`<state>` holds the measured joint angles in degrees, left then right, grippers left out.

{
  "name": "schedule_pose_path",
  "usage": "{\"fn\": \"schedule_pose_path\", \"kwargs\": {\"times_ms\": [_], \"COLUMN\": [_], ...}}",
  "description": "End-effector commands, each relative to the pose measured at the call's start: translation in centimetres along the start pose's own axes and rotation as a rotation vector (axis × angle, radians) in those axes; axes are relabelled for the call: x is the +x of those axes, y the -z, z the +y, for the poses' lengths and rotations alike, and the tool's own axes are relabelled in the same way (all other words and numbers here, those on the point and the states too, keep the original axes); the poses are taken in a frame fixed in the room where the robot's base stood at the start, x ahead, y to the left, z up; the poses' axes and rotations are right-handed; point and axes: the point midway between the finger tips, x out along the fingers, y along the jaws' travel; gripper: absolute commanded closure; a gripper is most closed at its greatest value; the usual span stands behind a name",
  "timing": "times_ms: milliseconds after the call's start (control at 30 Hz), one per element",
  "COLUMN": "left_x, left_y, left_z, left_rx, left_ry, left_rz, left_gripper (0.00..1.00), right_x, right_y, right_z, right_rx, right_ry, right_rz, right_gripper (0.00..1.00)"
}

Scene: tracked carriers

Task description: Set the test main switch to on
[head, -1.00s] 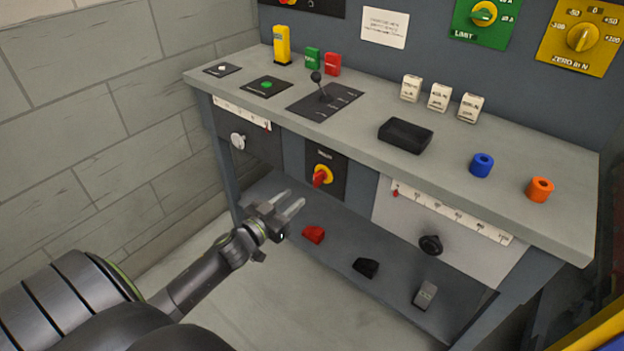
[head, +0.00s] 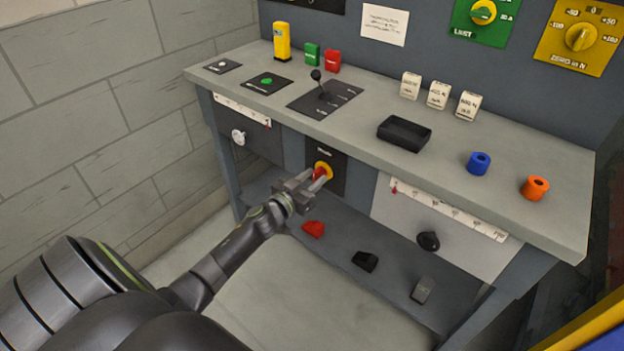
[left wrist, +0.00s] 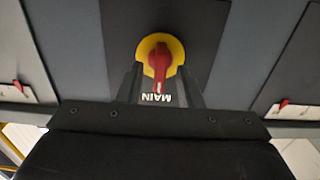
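The main switch is a red handle (head: 319,173) on a yellow disc (head: 328,168), set in a black panel (head: 339,177) on the bench front. In the left wrist view, its red handle (left wrist: 161,66) points down toward the upside-down word MAIN, on the yellow disc (left wrist: 147,44). My left gripper (head: 314,182) is at the switch, partly covering it in the head view. In the left wrist view, the fingers of my left gripper (left wrist: 161,84) are open, one on each side of the handle's end, with gaps showing. I cannot tell how deep they reach. My right gripper is out of view.
The bench top (head: 440,165) overhangs the switch panel. A black lever (head: 320,88) and a black tray (head: 404,134) are on top. A red block (head: 313,228) and a black block (head: 366,261) lie on the lower shelf. Scales with sliders flank the switch.

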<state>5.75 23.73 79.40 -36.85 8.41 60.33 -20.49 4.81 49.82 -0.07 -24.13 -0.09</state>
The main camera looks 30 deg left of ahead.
Motion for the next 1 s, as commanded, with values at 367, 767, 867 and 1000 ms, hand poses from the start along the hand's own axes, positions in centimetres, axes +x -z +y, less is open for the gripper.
{"fn": "schedule_pose_path", "kwargs": {"times_ms": [367,767,867,1000], "left_x": [-0.04,-0.06,-0.05,-0.05], "left_y": [-0.01,0.00,0.00,-0.02], "left_z": [0.00,0.03,0.06,0.11], "left_rx": [0.000,0.067,0.125,0.236], "left_ry": [0.000,0.000,0.000,0.000], "left_rz": [0.000,0.000,-0.001,-0.001], "left_gripper": [1.00,1.00,1.00,1.00], "right_x": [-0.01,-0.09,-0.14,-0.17], "right_y": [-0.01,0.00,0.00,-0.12], "right_z": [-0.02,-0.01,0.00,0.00], "right_rx": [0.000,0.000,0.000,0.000], "right_ry": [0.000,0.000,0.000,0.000], "right_rz": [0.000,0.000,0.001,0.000], "right_gripper": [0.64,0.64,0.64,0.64]}}
